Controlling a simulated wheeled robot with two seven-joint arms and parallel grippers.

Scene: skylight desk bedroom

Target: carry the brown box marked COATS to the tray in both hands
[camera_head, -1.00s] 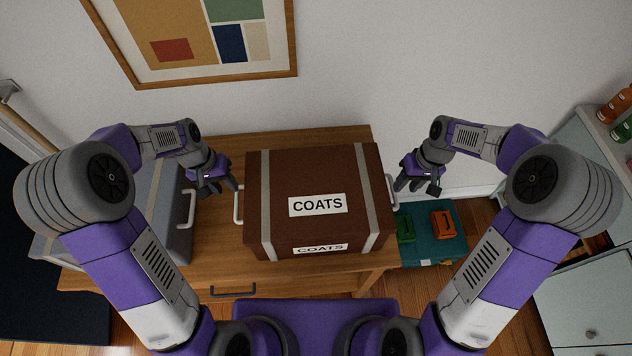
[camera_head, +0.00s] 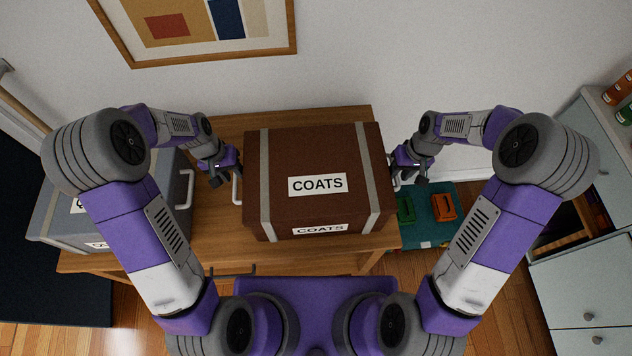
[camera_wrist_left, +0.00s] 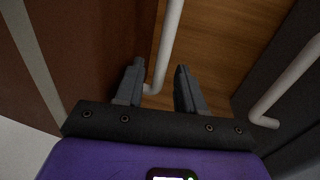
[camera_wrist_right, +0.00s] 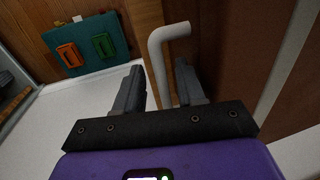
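The brown box marked COATS (camera_head: 340,165) sits upright on a wooden desk (camera_head: 212,222). It has grey straps and a pale handle on each end. My left gripper (camera_head: 222,177) is at the box's left handle (camera_head: 237,188). In the left wrist view its fingers (camera_wrist_left: 158,88) are open, with the handle (camera_wrist_left: 168,45) between them, close to the left finger. My right gripper (camera_head: 408,175) is at the right end. In the right wrist view its fingers (camera_wrist_right: 160,85) are open on either side of the right handle (camera_wrist_right: 158,60). I cannot pick out a tray for certain.
A grey box (camera_head: 150,215) with a similar handle stands left of the brown box, close to my left gripper. A low teal surface (camera_head: 430,228) bearing green and orange items lies right of the desk. Pale cabinets (camera_head: 585,270) stand at the far right.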

